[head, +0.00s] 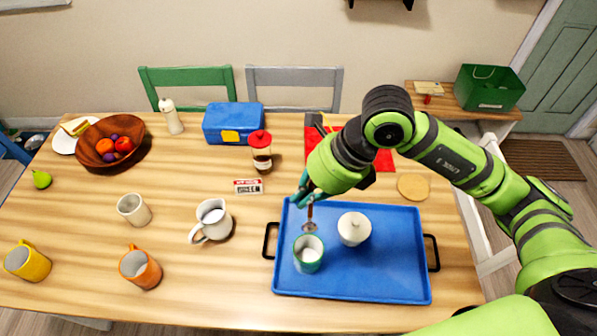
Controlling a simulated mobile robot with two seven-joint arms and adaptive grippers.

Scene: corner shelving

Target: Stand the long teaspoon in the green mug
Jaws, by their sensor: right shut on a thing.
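My right gripper (305,190) is shut on the long teaspoon (309,223), over the far left part of the blue tray. The teaspoon hangs down from the fingers with its bowl lowest; its upper part is hidden by the gripper. The green mug (308,262) stands upright on the tray, with a pale inside showing. In the picture the spoon's bowl is just above the mug's far rim; I cannot tell the gap in depth or height. My left gripper is not in view.
A white jug (211,221) stands left of the tray. The tray's front right is clear.

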